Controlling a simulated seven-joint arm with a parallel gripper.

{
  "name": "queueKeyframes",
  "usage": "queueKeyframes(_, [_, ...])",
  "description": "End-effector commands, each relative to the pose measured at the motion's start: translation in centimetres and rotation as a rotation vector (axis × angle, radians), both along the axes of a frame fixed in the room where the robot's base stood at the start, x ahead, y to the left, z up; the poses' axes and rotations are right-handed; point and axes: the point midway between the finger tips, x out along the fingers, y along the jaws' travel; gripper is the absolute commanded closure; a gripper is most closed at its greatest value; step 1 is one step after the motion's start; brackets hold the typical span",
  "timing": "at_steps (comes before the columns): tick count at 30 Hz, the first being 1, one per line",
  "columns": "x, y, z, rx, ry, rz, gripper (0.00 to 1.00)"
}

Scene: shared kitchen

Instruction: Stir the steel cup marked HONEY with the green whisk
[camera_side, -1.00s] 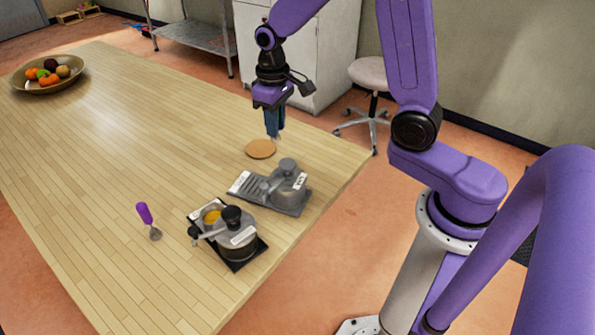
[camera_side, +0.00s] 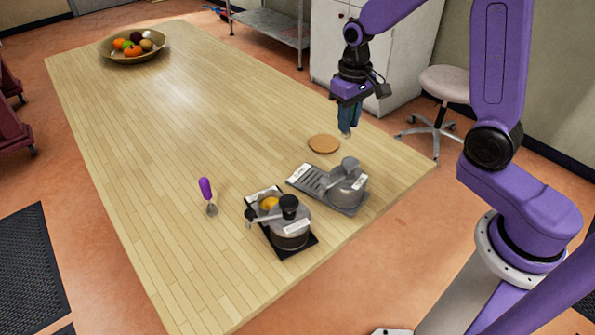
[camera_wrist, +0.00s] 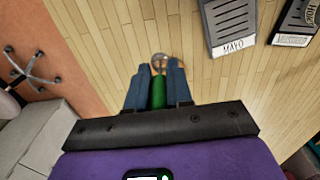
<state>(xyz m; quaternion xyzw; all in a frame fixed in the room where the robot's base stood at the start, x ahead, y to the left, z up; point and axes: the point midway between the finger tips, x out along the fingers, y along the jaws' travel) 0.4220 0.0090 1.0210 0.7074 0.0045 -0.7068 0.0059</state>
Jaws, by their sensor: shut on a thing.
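My gripper (camera_side: 347,122) is shut on the green whisk, above the table's far right side near a tan round coaster (camera_side: 323,143). The wrist view shows the whisk's green handle (camera_wrist: 159,92) between my blue fingers, with its head beyond the fingertips. A steel cup (camera_side: 290,232) with a black knob stands on a black base, a yellow round area beside the knob. A second steel vessel (camera_side: 347,188) stands on a grey base. In the wrist view, the black base (camera_wrist: 290,30) bears a partly cut-off label starting HON; the grey base (camera_wrist: 228,18) reads MAYO.
A purple-handled tool (camera_side: 207,194) with a metal head is on the table, left of the black base. A fruit bowl (camera_side: 133,45) sits at the far end. Most of the wooden table (camera_side: 210,130) is clear. A stool (camera_side: 443,86) stands beyond its right edge.

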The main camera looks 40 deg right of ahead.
Motion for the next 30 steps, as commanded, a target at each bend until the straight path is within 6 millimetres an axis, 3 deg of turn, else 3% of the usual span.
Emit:
queueKeyframes(5, [0.6,5.4,0.3,0.001,0.002,0.087,1.00])
queueKeyframes(9, [0.5,11.3,0.8,0.001,0.005,0.177,1.00])
queueKeyframes(15, [-0.9,18.9,1.3,0.001,0.011,0.291,1.00])
queueKeyframes(18, [-1.7,21.6,1.5,0.000,0.013,0.331,1.00])
queueKeyframes(24, [-2.8,24.4,1.7,-0.002,0.015,0.372,1.00])
queueKeyframes(30, [-2.9,24.8,1.2,-0.002,0.016,0.378,1.00])
